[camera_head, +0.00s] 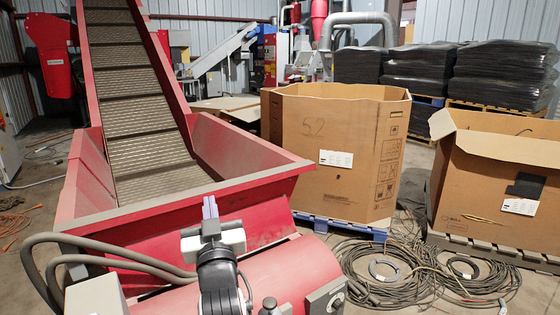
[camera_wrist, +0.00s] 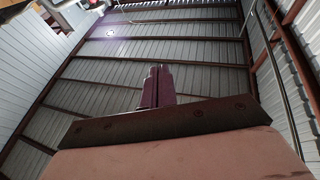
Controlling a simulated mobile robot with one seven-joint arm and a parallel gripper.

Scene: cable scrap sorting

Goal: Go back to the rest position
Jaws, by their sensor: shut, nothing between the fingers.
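My gripper (camera_head: 210,207) is in the lower middle of the head view, fingers together and pointing up, with nothing seen between them. It stands in front of the red conveyor hopper (camera_head: 75,187), and its fingertips overlap the hopper in the picture. In the wrist view my gripper's fingers (camera_wrist: 157,75) are closed against the corrugated roof and wall panels. No cable is held. I cannot tell the exact gap between my gripper and the hopper.
A large cardboard box (camera_head: 290,130) stands on a blue pallet (camera_head: 350,229) right of the hopper. Another open box (camera_head: 495,180) is at the far right. Coiled cables (camera_head: 385,270) lie on the floor between. Black wrapped stacks (camera_head: 500,75) stand behind. Grey hoses (camera_head: 110,240) cross the lower left.

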